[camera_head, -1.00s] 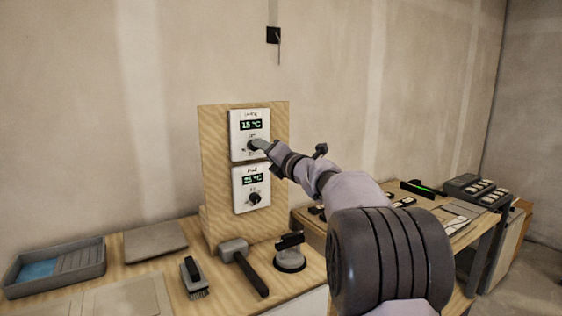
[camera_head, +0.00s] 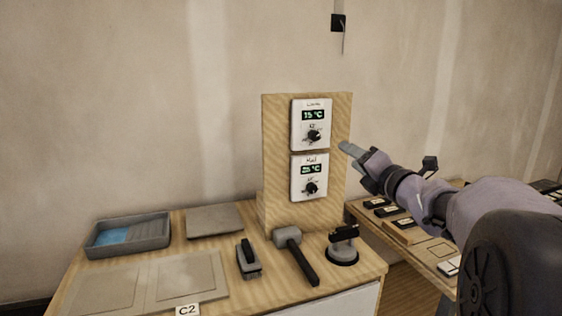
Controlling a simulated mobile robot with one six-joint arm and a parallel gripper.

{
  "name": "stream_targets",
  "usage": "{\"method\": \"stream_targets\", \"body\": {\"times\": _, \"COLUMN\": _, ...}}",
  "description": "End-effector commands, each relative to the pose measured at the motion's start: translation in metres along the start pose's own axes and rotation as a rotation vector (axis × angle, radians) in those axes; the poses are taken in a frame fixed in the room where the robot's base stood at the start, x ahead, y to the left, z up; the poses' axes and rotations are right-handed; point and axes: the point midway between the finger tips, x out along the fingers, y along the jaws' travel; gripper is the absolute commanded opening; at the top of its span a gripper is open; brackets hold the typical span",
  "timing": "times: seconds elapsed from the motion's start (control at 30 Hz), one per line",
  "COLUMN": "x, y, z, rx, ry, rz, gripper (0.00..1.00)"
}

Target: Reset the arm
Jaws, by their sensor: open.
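My gripper (camera_head: 345,149) is at the right edge of the wooden board (camera_head: 275,150), a little to the right of the two thermostats and apart from their knobs. It looks empty; the gap between its fingers is hard to make out from this angle. The upper thermostat (camera_head: 303,130) reads 15 °C and has a black knob (camera_head: 314,136). The lower thermostat (camera_head: 301,182) has a green display, its number hard to read, and a black knob (camera_head: 311,188). My arm reaches in from the right side of the picture.
On the workbench (camera_head: 235,291) are a blue-and-grey tray (camera_head: 128,236), a grey flat slab (camera_head: 214,220), pale tiles (camera_head: 188,278), a brush (camera_head: 248,260), a mallet (camera_head: 297,256) and a suction cup (camera_head: 342,246). A second table (camera_head: 445,251) with small dark items stands right. A wall socket (camera_head: 338,22) is above.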

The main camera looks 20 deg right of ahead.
Motion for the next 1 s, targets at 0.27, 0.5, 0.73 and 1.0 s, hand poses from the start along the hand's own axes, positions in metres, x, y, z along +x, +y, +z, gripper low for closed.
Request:
{"method": "stream_targets", "body": {"times": 0.27, "x": -0.106, "y": 0.025, "z": -0.095, "rx": 1.315, "ry": -0.370, "rz": -0.397, "gripper": 0.51}}
{"method": "stream_targets", "body": {"times": 0.5, "x": -0.256, "y": 0.018, "z": -0.278, "rx": 2.210, "ry": -0.632, "rz": -0.953, "gripper": 0.51}}
{"method": "stream_targets", "body": {"times": 0.73, "x": -0.324, "y": 0.030, "z": -0.348, "rx": 2.438, "ry": -0.774, "rz": -1.267, "gripper": 0.51}}
{"method": "stream_targets", "body": {"times": 1.0, "x": -0.327, "y": 0.030, "z": -0.350, "rx": 2.445, "ry": -0.781, "rz": -1.278, "gripper": 0.51}}
